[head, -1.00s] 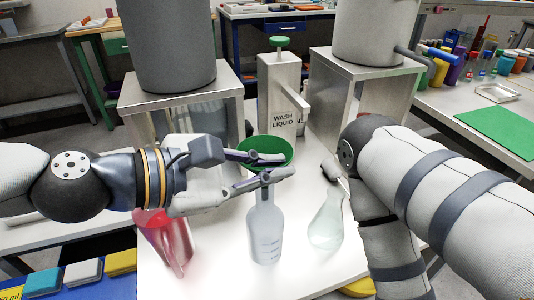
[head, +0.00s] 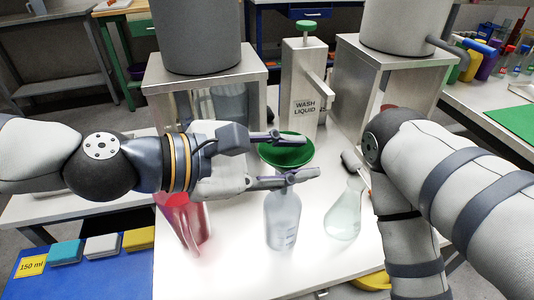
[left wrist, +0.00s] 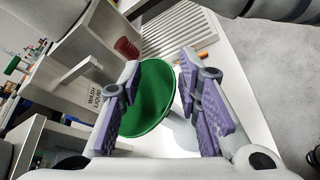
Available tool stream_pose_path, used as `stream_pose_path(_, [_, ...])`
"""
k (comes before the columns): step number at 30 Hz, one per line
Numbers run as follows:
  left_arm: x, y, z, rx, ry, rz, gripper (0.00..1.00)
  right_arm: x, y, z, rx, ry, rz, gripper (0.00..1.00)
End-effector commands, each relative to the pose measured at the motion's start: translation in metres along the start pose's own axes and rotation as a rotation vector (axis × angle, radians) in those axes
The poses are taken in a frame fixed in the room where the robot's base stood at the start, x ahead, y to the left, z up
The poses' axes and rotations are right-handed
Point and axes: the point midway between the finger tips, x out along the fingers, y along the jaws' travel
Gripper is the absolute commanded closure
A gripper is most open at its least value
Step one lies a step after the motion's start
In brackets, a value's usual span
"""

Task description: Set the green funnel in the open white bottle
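The green funnel (head: 287,153) is right above the white bottle (head: 283,222), bowl facing up. The funnel's stem and the bottle's mouth are hidden behind my lower finger, so I cannot tell how far the stem is in. My left gripper (head: 298,156) is open, its two fingers apart with the funnel between and just beyond them. The left wrist view shows the funnel's bowl (left wrist: 148,100) near the left finger, with a gap to the right finger. My right gripper (head: 352,162) is mostly hidden by its arm, beside the flask.
A clear conical flask (head: 343,218) stands right of the bottle. A red-pink vessel (head: 184,220) stands at left, under my left arm. Behind are the wash liquid dispenser (head: 304,85) and two metal stands (head: 205,78). The table front (head: 235,275) is clear.

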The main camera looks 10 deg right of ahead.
Motion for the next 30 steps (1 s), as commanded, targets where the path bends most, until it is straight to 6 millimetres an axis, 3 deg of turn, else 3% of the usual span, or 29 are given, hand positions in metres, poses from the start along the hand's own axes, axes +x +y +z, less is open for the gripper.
stream_pose_path(5, [-0.021,0.002,0.000,0.000,0.001,0.005,0.69,0.000,0.000,0.000,0.000,0.000,0.000,0.60])
stream_pose_path(12, [-0.086,0.002,0.000,0.002,0.001,0.006,0.69,0.000,0.000,0.000,0.000,0.000,0.000,0.60])
stream_pose_path(16, [-0.109,0.001,0.000,0.002,0.001,0.004,0.69,0.000,0.000,0.000,0.000,0.000,0.000,0.60])
stream_pose_path(21, [-0.120,0.000,0.000,0.000,0.000,0.001,0.69,0.000,0.000,0.000,0.000,0.000,0.000,0.60])
stream_pose_path(30, [-0.120,0.000,0.000,0.000,0.000,0.000,0.69,0.000,0.000,0.000,0.000,0.000,0.000,0.60])
